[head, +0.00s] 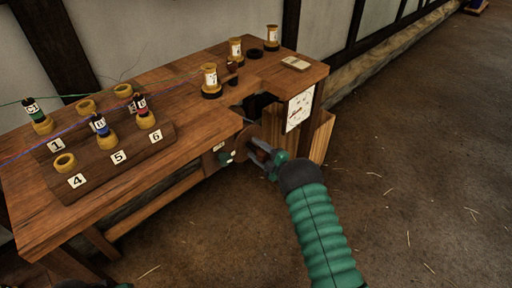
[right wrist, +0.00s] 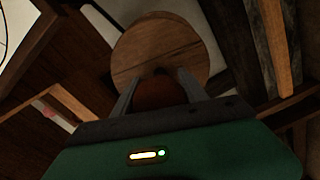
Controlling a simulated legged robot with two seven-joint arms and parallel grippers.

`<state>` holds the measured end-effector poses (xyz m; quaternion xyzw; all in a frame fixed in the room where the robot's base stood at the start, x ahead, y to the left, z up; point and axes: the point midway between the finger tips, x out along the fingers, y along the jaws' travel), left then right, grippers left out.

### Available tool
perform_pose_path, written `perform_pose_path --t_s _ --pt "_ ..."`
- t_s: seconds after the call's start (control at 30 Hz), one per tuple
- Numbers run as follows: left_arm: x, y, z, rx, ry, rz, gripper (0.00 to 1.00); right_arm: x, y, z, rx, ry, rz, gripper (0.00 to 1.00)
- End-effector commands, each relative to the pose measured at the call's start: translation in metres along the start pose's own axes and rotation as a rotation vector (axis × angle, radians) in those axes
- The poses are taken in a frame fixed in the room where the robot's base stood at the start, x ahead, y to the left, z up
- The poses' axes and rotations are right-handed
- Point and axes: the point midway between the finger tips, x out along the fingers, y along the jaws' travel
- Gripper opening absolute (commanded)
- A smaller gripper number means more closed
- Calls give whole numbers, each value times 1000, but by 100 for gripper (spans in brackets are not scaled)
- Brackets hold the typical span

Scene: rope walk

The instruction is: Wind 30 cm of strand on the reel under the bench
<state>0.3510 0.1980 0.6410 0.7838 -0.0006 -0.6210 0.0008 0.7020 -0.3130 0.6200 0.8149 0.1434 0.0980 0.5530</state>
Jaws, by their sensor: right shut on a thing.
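My right gripper (head: 256,152) is at the front of the wooden bench (head: 200,104), beside a round wooden disc (head: 239,138). In the right wrist view the disc (right wrist: 160,40) stands beyond the fingers, which are shut on a brown knob (right wrist: 158,92) in front of it. Green, blue and red strands run over the bench from the left. A white dial (head: 300,107) with a pointer is on the bench's end. I cannot make out the reel under the bench or any strand on it. My left gripper's fingers are out of view.
A rack (head: 100,170) numbered 1, 4, 5 and 6 holds bobbins, some wound with coloured strand. Several yellow spools (head: 210,78) stand towards the back. A dark opening (head: 262,105) lies near the dial. The floor (head: 410,190) at the right is clear except for straw.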

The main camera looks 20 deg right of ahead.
Motion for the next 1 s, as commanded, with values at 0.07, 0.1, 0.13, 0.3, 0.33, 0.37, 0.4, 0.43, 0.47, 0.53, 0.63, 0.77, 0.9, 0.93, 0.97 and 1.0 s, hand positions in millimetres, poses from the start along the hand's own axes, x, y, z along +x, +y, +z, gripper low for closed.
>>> perform_pose_path --t_s 0.07,0.1,0.13,0.3,0.33,0.37,0.4,0.43,0.47,0.53,0.63,0.77,0.9,0.93,0.97,1.0 --pt "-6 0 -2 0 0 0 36 -2 1 3 72 -11 -3 10" --pt "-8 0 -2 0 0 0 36 -2 1 3 110 -11 -3 10" --pt "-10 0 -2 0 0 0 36 -2 1 3 137 -11 -3 10" --pt "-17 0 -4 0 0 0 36 -2 0 3 299 -10 -2 10" --pt "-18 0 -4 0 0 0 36 -3 0 3 327 -11 -2 10" --pt "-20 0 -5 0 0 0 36 -3 0 4 356 -12 -2 10" --pt "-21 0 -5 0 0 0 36 -2 -1 3 395 -12 -2 10" --pt "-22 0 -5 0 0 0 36 -2 -1 3 424 -12 -3 10" --pt "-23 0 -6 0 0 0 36 -3 -2 4 451 -12 -3 10" --pt "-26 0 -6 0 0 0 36 -3 -2 3 518 -12 -2 10" --pt "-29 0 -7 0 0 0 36 -3 -2 3 614 -12 -2 10" --pt "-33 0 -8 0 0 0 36 -3 -3 3 738 -13 -3 10" --pt "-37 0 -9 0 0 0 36 -3 -4 3 870 -12 -3 10" --pt "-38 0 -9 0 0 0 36 -3 -4 3 898 -13 -3 10" --pt "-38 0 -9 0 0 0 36 -3 -5 3 927 -14 -3 10" --pt "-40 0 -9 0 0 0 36 -3 -5 3 966 -14 -2 10"
